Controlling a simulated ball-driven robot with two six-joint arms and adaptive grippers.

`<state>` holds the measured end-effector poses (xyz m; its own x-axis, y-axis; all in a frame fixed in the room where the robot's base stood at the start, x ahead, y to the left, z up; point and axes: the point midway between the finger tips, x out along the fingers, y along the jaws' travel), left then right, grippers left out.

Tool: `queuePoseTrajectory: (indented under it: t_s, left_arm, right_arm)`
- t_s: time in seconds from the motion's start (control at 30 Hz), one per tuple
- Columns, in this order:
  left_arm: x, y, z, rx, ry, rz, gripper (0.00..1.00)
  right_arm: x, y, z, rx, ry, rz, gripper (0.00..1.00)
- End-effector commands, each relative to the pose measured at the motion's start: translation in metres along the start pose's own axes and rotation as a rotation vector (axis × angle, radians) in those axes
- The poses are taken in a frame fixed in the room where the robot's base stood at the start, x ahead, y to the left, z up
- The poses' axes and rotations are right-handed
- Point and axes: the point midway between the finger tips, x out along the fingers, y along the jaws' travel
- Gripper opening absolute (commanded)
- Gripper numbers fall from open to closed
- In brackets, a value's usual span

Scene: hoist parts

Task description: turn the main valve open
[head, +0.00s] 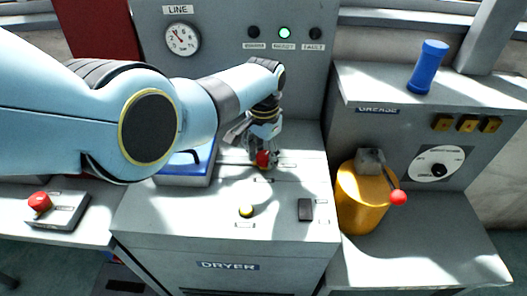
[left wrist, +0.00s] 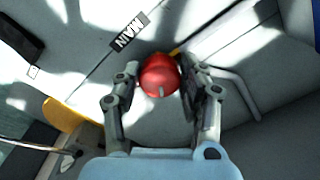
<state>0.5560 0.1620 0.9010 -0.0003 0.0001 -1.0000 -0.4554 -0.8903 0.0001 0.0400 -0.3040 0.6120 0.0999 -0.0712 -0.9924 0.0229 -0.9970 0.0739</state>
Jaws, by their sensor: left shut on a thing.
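The main valve has a red round knob (head: 264,159) on the top of the grey dryer cabinet. A small light mark shows on the knob's near edge. My left gripper (head: 262,150) reaches down from above and is shut on the knob; its fingers (left wrist: 153,88) lie on both sides of it. The gripper hides part of the knob in the head view. My right gripper is not in view.
A blue-framed tray (head: 185,172) stands left of the valve. A yellow grease pot (head: 362,200) with a red-tipped lever stands right. The green READY lamp (head: 284,33) is lit.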

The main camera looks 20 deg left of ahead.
Motion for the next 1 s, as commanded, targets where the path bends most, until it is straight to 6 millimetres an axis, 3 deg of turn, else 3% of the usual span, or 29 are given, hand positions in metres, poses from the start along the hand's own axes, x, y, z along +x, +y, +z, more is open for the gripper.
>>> queuePoseTrajectory:
  t_s: [0.5, 1.0]
  left_arm:
    - [0.0001, 0.0016, -0.0003, -0.423, 0.0, 0.0, 0.09]
    - [0.0006, 0.0023, -0.0004, -0.57, 0.0, 0.0, 0.09]
  right_arm:
    - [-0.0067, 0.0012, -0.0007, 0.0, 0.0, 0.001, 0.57]
    - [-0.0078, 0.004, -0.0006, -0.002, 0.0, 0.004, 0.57]
